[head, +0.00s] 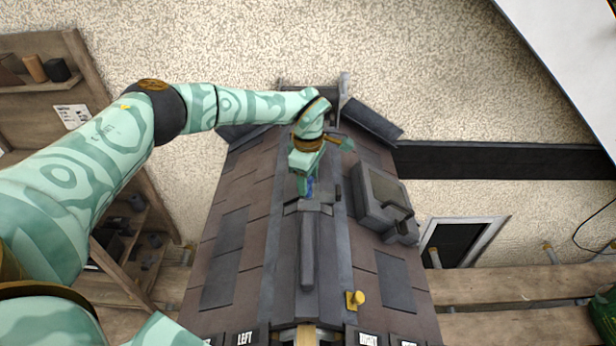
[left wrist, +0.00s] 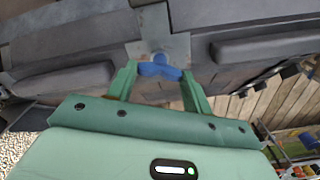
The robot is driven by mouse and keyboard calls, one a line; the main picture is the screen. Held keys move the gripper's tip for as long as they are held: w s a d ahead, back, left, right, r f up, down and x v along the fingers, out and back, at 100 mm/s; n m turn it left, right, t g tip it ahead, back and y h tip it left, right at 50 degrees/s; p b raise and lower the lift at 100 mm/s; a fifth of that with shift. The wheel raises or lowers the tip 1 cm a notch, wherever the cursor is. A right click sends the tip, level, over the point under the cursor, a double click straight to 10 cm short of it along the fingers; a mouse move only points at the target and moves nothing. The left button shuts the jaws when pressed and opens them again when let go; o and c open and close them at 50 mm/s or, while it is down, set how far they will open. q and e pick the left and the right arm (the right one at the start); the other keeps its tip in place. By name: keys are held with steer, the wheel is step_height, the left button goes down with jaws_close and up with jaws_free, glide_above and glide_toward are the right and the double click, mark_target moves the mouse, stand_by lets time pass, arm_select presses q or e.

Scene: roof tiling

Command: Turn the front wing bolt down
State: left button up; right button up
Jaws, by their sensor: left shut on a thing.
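A blue wing bolt (left wrist: 160,69) sits on a small grey metal plate (left wrist: 178,44) at the roof ridge. My left gripper (left wrist: 158,76) has one green finger on each side of its wings and is shut on it. In the head view my left gripper (head: 304,186) points down at the ridge, and only a sliver of the blue bolt (head: 309,183) shows beside its fingers. The bolt's shank is hidden, so I cannot tell how deep it sits. No other wing bolt shows clearly. My right gripper is not seen.
Dark ridge caps (head: 307,250) run along the top of the tiled roof (head: 235,215). A grey roof window (head: 378,197) stands to the right of the ridge. A yellow knob-like fitting (head: 355,299) is lower on the right slope. A wooden shelf (head: 38,85) stands at left.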

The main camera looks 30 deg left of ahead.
arm_select(q)
steer(key=shift+w+r, duration=0.2)
steer(key=shift+r, duration=0.05)
steer(key=o, duration=0.9)
steer(key=shift+c, duration=0.2)
steer(key=shift+o, duration=0.6)
steer(key=shift+s+f, duration=0.1)
step_height(320, 180, up, 16)
steer(key=b, duration=0.1)
steer(key=shift+r, duration=0.2)
